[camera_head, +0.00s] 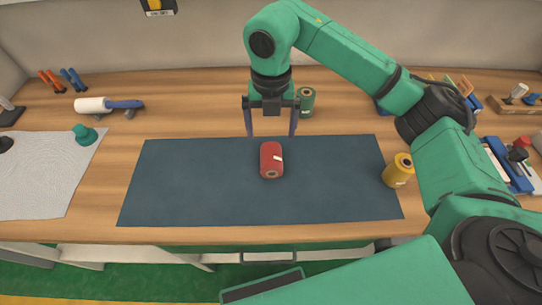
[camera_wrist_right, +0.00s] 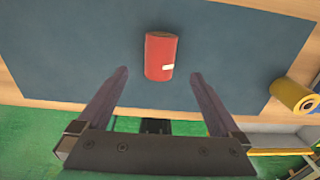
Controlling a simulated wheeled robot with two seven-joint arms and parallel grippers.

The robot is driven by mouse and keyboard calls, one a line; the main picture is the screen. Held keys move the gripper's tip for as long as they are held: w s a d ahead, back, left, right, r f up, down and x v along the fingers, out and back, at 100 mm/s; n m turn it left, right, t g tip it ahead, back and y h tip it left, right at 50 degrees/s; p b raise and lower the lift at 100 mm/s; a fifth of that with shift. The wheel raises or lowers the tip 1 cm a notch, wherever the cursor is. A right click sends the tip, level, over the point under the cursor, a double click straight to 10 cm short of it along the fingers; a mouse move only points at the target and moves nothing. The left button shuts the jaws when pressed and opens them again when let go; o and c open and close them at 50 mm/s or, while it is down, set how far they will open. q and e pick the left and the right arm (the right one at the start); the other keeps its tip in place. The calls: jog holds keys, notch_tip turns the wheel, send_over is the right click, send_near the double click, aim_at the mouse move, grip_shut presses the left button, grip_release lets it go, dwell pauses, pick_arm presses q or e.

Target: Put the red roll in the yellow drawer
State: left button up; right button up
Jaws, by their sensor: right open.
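The red roll (camera_head: 271,155) lies on the dark blue mat (camera_head: 200,190), a little right of the mat's middle, with a white label on its side. My right gripper (camera_head: 271,134) is open and empty above the mat, its fingers pointing down near the roll's far end. In the right wrist view the red roll (camera_wrist_right: 160,60) shows just beyond the gap between the open fingers (camera_wrist_right: 160,74). A yellow edge (camera_wrist_right: 285,151) shows below the table at the lower right there; I cannot tell if it is the yellow drawer. My left gripper is out of view.
A green roll (camera_head: 306,101) stands behind the mat. Most of the mat is clear.

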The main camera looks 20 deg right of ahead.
aim_at(271, 153)
notch_tip(271, 153, down, 11)
jog(key=p, duration=0.4)
jog(key=shift+s, duration=0.15)
jog(key=shift+f, duration=0.2)
grip_shut()
